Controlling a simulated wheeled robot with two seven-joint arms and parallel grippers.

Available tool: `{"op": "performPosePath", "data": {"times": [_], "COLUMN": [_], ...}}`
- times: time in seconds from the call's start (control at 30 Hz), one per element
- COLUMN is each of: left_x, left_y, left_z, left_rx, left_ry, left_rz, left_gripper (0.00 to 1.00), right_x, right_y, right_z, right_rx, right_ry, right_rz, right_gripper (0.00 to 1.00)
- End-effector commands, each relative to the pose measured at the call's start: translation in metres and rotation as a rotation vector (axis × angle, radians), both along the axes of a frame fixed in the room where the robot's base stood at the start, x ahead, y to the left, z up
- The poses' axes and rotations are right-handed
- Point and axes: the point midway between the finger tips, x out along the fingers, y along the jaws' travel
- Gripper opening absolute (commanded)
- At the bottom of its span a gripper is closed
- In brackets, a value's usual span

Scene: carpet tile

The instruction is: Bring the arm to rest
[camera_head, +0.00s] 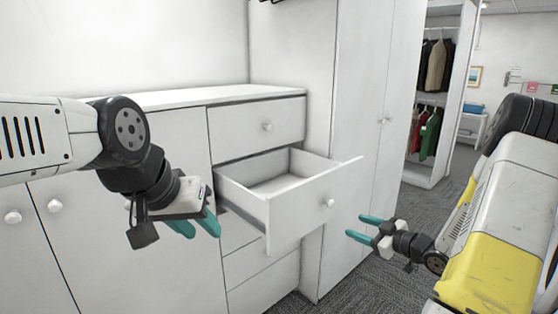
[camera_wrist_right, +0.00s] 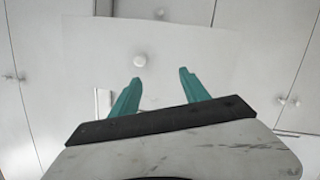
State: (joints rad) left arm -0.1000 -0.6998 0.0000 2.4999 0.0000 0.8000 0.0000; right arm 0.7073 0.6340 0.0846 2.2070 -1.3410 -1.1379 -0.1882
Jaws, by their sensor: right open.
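My right gripper (camera_head: 362,229) is in the head view at the lower right, its teal fingers apart and empty. It is to the right of and below the round knob (camera_head: 329,202) of a pulled-out white drawer (camera_head: 300,212). In the right wrist view the open fingers (camera_wrist_right: 158,84) point toward the drawer front, with the knob (camera_wrist_right: 139,61) beyond them, not touching. My left gripper (camera_head: 204,224) hangs at the left in front of the dresser, its teal fingers apart with nothing seen between them.
The white dresser (camera_head: 225,97) has a closed top drawer (camera_head: 255,125) and closed lower drawers. A tall white wardrobe (camera_head: 350,130) stands to its right. An open closet with hanging clothes (camera_head: 435,66) is farther back. Grey carpet (camera_head: 345,292) is clear below the right gripper.

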Motion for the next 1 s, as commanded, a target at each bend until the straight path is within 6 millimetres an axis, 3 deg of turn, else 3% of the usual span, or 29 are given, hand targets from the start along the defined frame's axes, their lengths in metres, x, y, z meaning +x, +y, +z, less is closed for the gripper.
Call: {"op": "performPosePath", "data": {"times": [0.27, 0.37, 0.47, 0.57, 0.73, 1.0], "left_x": [0.000, 0.000, 0.000, 0.000, 0.000, 0.000], "left_y": [0.000, 0.000, 0.000, 0.000, 0.000, 0.000], "left_z": [0.000, 0.000, 0.000, 0.000, 0.000, 0.000], "left_rx": [0.000, 0.000, 0.000, 0.000, 0.000, 0.000], "left_ry": [0.000, 0.000, 0.000, 0.000, 0.000, 0.000], "left_rz": [0.000, 0.000, 0.000, 0.000, 0.000, 0.000], "left_gripper": [0.36, 0.36, 0.36, 0.36, 0.36, 0.36], "right_x": [0.023, 0.025, 0.014, -0.009, -0.072, -0.201], "right_y": [-0.010, -0.015, -0.018, -0.017, 0.002, 0.067], "right_z": [0.042, 0.071, 0.106, 0.136, 0.175, 0.194], "right_rx": [-0.177, -0.238, -0.273, -0.269, -0.184, 0.037], "right_ry": [0.101, 0.156, 0.225, 0.303, 0.459, 0.762], "right_rz": [-0.165, -0.271, -0.396, -0.514, -0.663, -0.696], "right_gripper": [0.53, 0.53, 0.53, 0.53, 0.53, 0.53]}}
